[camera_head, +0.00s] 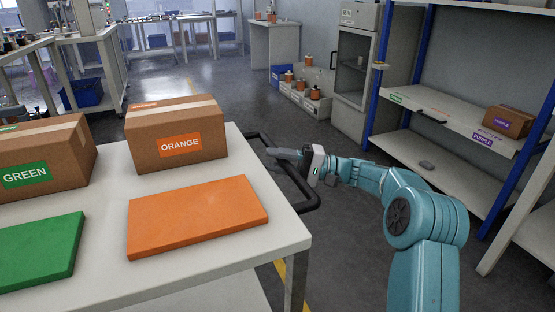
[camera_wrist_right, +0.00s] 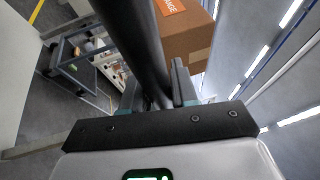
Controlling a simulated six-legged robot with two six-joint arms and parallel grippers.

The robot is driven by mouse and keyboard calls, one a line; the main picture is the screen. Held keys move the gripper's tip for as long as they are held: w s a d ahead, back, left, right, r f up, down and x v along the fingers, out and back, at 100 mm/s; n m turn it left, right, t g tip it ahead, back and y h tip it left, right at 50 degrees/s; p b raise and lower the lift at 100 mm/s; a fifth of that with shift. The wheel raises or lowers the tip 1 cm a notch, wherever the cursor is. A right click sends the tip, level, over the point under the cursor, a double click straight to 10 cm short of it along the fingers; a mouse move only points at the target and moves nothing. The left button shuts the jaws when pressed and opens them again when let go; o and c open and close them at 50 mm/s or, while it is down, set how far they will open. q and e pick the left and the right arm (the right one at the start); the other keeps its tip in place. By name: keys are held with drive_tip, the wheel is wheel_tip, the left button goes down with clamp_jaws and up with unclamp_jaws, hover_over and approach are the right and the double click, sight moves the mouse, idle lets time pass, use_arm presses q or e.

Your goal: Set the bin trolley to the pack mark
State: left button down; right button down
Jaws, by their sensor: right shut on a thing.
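A white-topped trolley (camera_head: 285,231) fills the lower left of the head view. A black bar handle (camera_head: 314,203) runs along its right side. My right gripper (camera_head: 285,154) reaches in from the right and is shut on this handle. In the right wrist view the dark bar (camera_wrist_right: 148,40) passes between the fingers of the right gripper (camera_wrist_right: 155,85). On the trolley are an orange-labelled box (camera_head: 178,165), a green-labelled box (camera_head: 48,185), an orange pad (camera_head: 196,216) and a green pad (camera_head: 38,250). I cannot make out a pack mark. My left gripper is not in view.
A shelf rack (camera_head: 430,170) with blue posts holds a purple-labelled box (camera_head: 509,121) at right. Grey bins with orange-topped items (camera_head: 314,94) stand at the back. Grey floor (camera_head: 210,85) is open behind the trolley. A yellow floor strip (camera_head: 295,285) shows by the trolley's leg.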

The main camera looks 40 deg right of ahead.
drive_tip(key=shift+d+r, duration=0.15)
drive_tip(key=shift+d, duration=0.1)
drive_tip(key=c, duration=1)
unclamp_jaws()
drive_tip(key=shift+s+d, duration=0.1)
drive_tip(key=shift+o, duration=0.2)
drive_tip(key=p+v, duration=0.4)
drive_tip(key=v, duration=1.2)
